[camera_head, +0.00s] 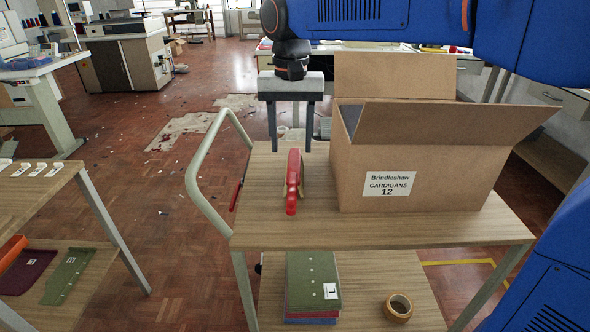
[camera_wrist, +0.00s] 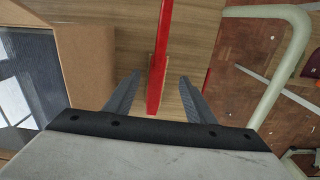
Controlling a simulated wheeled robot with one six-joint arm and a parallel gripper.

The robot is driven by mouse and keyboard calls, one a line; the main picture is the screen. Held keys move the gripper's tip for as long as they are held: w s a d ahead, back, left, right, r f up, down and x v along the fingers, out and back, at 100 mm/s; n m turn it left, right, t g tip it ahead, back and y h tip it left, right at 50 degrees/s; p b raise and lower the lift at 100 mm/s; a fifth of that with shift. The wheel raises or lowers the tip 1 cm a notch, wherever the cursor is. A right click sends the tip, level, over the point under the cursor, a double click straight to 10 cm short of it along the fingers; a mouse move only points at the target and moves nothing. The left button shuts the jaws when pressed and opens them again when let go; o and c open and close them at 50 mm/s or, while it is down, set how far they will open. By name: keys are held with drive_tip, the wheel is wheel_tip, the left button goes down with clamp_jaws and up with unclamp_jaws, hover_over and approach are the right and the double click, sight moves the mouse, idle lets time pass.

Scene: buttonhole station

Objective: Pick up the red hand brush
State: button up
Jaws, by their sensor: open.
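The red hand brush (camera_head: 292,182) lies on the wooden top of a trolley (camera_head: 430,232), left of a cardboard box. My gripper (camera_head: 292,138) is open and points down above the far end of the brush. In the wrist view the brush (camera_wrist: 159,65) runs between the two fingers of my gripper (camera_wrist: 158,85), with a gap on each side. Its red back faces up, and a strip of paler material shows along one side. The fingers appear apart from the brush.
The open cardboard box (camera_head: 430,165), labelled "Brindleshaw CARDIGANS 12", stands close right of the brush, its flaps raised. The trolley's pale handle (camera_head: 196,165) rises at the left. Another table (camera_head: 35,200) stands left.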

sight(293, 176)
drive_tip(key=f, duration=1.1)
drive_tip(key=shift+d, duration=0.25)
drive_tip(key=shift+r, duration=0.1)
clamp_jaws()
